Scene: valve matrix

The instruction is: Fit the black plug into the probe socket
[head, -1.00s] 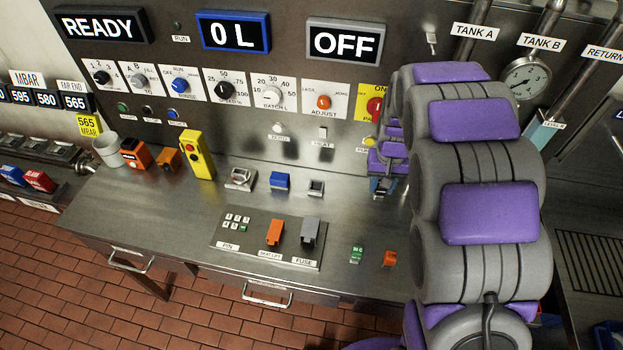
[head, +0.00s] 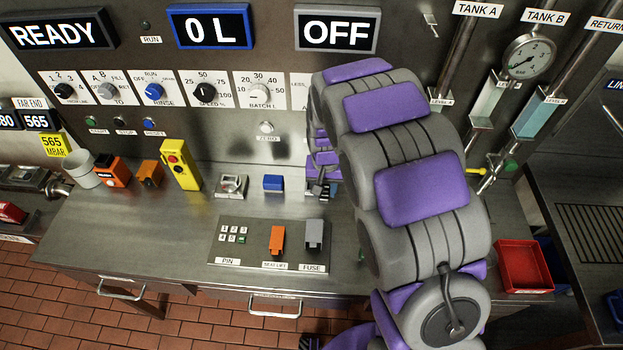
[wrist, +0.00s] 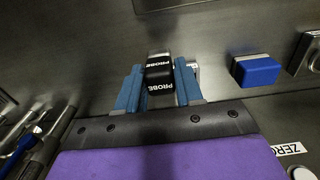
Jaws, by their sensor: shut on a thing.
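My gripper (wrist: 160,80) has its blue fingers shut on the black plug (wrist: 159,90). White PROBE lettering shows on the plug, and a second PROBE marking shows just above it in the wrist view. A small silver edge (wrist: 193,66) shows behind the right finger; it appears to be part of the metal-framed socket. In the head view my gripper (head: 319,188) is at the counter's back, right of the blue box, at the metal-framed fitting, which it mostly covers. I cannot tell whether the plug is above the socket or inside it.
The blue box (head: 273,183) stands close to the gripper, with a metal fitting (head: 232,186) beyond it. The keypad and fuse panel (head: 254,246) lies in front. A yellow box (head: 180,164) stands further left. A red tray (head: 524,267) is at right.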

